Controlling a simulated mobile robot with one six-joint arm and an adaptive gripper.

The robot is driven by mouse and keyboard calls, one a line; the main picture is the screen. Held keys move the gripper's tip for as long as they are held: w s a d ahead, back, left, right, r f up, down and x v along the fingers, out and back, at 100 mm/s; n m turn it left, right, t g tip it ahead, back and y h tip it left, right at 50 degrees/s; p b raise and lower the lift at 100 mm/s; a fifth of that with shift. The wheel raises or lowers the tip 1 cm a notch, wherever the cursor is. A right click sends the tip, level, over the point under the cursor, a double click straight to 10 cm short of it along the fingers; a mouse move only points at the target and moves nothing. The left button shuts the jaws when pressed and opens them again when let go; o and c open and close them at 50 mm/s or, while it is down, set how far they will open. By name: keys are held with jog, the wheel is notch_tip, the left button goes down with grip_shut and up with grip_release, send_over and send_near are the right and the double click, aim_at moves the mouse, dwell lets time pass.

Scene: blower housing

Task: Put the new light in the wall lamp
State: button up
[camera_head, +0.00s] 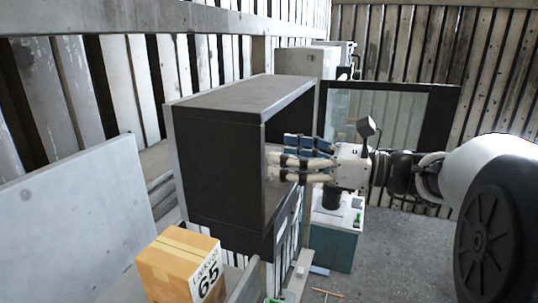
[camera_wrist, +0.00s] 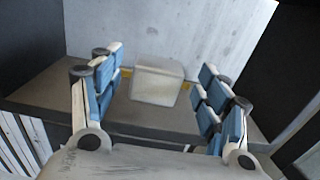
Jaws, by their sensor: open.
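My gripper (camera_head: 283,158) reaches into the open side of a dark grey box-shaped housing (camera_head: 218,170) in the head view. In the wrist view my gripper (camera_wrist: 160,68) is open, with blue-padded fingers on the left and right. A small pale, block-shaped thing (camera_wrist: 157,82) stands between the spread fingers on the dark shelf, apart from both. I cannot tell whether it is the new light. The head view does not show it clearly. I cannot make out a wall lamp in either view.
A cardboard box (camera_head: 180,264) marked 65 stands at the lower left of the housing. A teal and white cabinet (camera_head: 333,240) stands below my wrist. A dark-framed glass panel (camera_head: 385,118) is behind it. Grey floor (camera_head: 410,255) is open at the lower right.

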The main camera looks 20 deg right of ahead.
jog(key=v, duration=0.7)
jog(key=shift+d, duration=0.15)
jog(key=shift+s, duration=0.1)
